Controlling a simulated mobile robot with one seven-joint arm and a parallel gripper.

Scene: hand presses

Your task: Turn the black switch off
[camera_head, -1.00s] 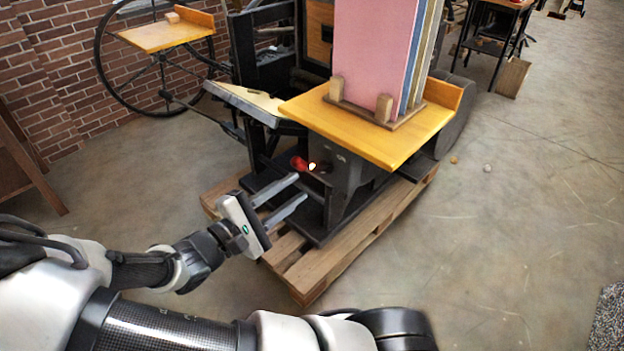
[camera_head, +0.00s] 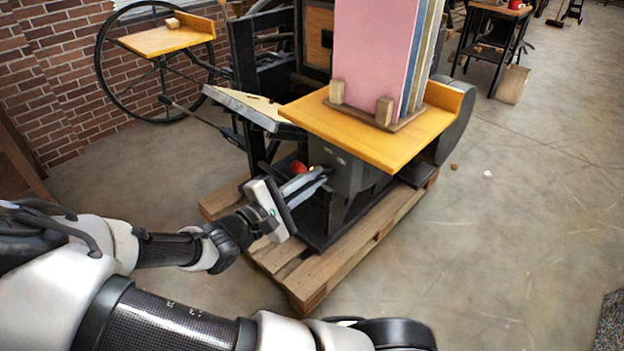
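The hand press (camera_head: 346,172) has a dark metal body and stands on a wooden pallet. I cannot make out a black switch clearly; the dark front of the press beside my fingertips is partly covered by them. A red part (camera_head: 299,167) shows just behind and above my fingers. My gripper (camera_head: 322,177) has its two grey fingers reaching right, with the tips at the left side of the press body, under the yellow board. The fingers lie close together in this view. I cannot tell whether they touch the press or hold anything.
The yellow board (camera_head: 372,143) bears tall pink, blue and yellow sheets (camera_head: 375,55) above the press. A slanted pale table (camera_head: 250,105) juts out above left of my gripper. The pallet (camera_head: 320,272) lies below. The floor on the right is mostly clear.

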